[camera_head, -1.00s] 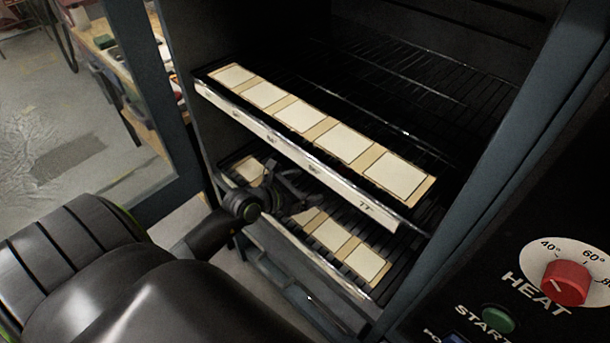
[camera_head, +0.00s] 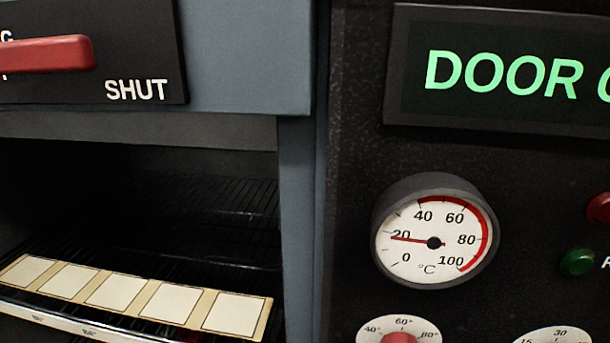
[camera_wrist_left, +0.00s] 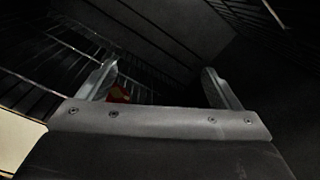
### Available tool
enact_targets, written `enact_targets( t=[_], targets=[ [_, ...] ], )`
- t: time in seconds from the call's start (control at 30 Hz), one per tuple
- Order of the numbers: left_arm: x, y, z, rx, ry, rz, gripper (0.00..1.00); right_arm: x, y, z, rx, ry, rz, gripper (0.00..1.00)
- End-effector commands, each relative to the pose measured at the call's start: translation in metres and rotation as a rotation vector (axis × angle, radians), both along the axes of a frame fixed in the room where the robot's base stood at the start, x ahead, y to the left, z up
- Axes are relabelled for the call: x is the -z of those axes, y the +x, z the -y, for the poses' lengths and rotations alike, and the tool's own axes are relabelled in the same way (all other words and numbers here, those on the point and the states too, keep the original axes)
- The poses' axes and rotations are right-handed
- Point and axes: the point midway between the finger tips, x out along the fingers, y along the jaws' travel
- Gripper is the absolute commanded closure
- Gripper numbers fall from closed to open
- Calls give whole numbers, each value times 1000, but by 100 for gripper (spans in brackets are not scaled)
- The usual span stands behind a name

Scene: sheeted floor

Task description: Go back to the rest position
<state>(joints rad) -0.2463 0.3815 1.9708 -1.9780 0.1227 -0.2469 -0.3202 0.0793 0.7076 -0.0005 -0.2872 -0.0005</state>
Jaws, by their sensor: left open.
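My left gripper (camera_wrist_left: 160,88) shows in the left wrist view, its two metal fingers wide apart with nothing held between them. It is in a dark space with wire racks (camera_wrist_left: 62,72). A small red patch (camera_wrist_left: 119,94) shows just beyond its left finger; I cannot tell what it is. A pale flat piece (camera_wrist_left: 18,138) lies at the lower left edge of that view. Neither arm shows in the head view now, and my right gripper is not seen.
The oven is open in the head view; a row of pale squares on a tan strip (camera_head: 192,304) lies on its shelf. A red handle (camera_head: 45,54) is above. At right are a temperature dial (camera_head: 420,262) reading about 20, a lit sign (camera_head: 500,75) and a green button (camera_head: 578,262).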

Motion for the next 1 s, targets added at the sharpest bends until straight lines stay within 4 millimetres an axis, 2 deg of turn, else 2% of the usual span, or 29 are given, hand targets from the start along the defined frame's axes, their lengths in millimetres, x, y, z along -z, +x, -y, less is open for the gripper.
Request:
enact_targets(
  t=[0.1, 0.2, 0.37, 0.5, 0.67, 0.8, 1.0],
  targets=[
    [-31, -15, -16, -107, -299, 109, 14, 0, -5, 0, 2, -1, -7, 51],
    [-47, -31, -37, -215, -548, 178, 14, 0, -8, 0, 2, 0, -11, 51],
    [-46, -60, -74, -418, -938, 239, 14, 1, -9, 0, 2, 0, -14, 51],
    [-23, -90, -98, -622, -1263, 239, 14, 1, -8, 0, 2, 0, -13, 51],
    [21, -129, -103, -884, -1601, 170, 14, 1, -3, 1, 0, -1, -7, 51],
    [60, -165, -84, -1122, -1850, 44, 14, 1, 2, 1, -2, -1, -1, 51],
    [95, -210, -40, -1401, -2066, -182, 14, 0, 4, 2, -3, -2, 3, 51]
  ],
)
